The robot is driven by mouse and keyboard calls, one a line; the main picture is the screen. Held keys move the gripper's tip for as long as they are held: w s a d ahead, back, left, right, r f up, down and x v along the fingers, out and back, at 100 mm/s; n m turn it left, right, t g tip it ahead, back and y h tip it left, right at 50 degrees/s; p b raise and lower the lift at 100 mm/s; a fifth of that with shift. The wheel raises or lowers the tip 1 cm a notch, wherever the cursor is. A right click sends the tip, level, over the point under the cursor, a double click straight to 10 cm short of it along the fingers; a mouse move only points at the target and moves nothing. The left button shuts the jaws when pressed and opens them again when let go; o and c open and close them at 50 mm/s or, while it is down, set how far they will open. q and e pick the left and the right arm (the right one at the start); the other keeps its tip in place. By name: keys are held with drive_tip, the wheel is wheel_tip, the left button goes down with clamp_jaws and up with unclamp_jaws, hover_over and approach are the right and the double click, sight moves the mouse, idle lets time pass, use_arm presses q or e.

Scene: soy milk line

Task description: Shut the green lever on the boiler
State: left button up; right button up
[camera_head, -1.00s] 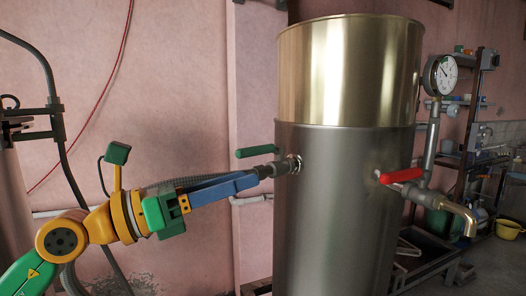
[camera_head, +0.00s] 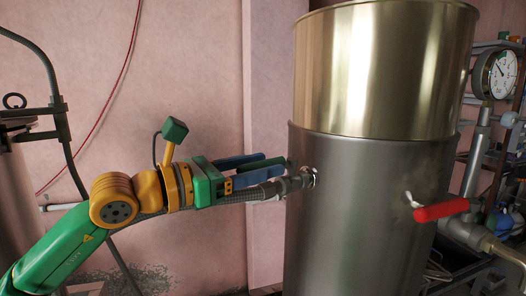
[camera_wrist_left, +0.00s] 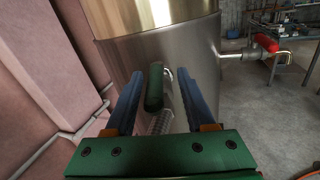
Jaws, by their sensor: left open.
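The boiler (camera_head: 352,215) is a tall steel cylinder with a brassy upper part. Its green lever (camera_wrist_left: 154,87) sticks out from the boiler's side, near a pipe fitting with a grey hose. In the head view my left gripper (camera_head: 272,164) is level with the lever, its blue fingers partly hiding it. In the left wrist view the two blue fingers (camera_wrist_left: 161,76) stand apart, one on each side of the lever. Gaps seem to show on both sides; I cannot tell whether either finger touches it. My right gripper is not in view.
A red-handled tap (camera_head: 441,211) sits on the boiler's right side, near a pressure gauge (camera_head: 496,74) on a pipe. A pink wall (camera_head: 200,80) stands behind. A pipe (camera_wrist_left: 62,137) runs along the wall at left. Grey floor (camera_wrist_left: 262,105) lies open at right.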

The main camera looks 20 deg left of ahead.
use_arm(q)
drive_tip(key=shift+w+d+f, duration=0.1)
drive_tip(key=shift+w+f, duration=0.1)
drive_tip(key=shift+w, duration=0.3)
drive_tip(key=shift+w+f, duration=0.15)
drive_tip(key=shift+w, duration=0.3)
drive_tip(key=shift+s+r, duration=0.15)
drive_tip(key=shift+s, duration=0.15)
clamp_jaws()
drive_tip(key=shift+r, duration=0.1)
